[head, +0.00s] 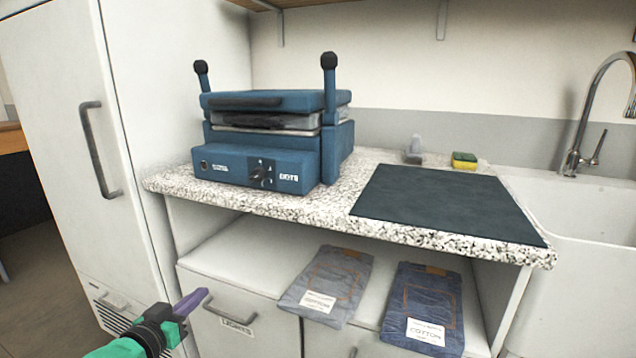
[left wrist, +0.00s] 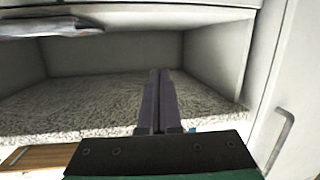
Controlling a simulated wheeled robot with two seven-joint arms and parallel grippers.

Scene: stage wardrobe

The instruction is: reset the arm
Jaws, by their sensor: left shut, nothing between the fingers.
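My left gripper (head: 192,302) is low in the left part of the head view, in front of the drawer marked LIGHTS. Its purple fingers are together with nothing between them. The left wrist view shows the same shut fingers (left wrist: 160,75) side by side, with open space beyond the tips. The gripper appears apart from the cabinet. My right gripper is in neither view.
A blue press (head: 262,170) and a dark mat (head: 445,204) are on the speckled worktop (head: 335,214). Folded jeans (head: 328,286) and a darker folded pair (head: 425,308) lie below. A white tall cabinet (head: 70,130) stands left, a sink (head: 585,212) right.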

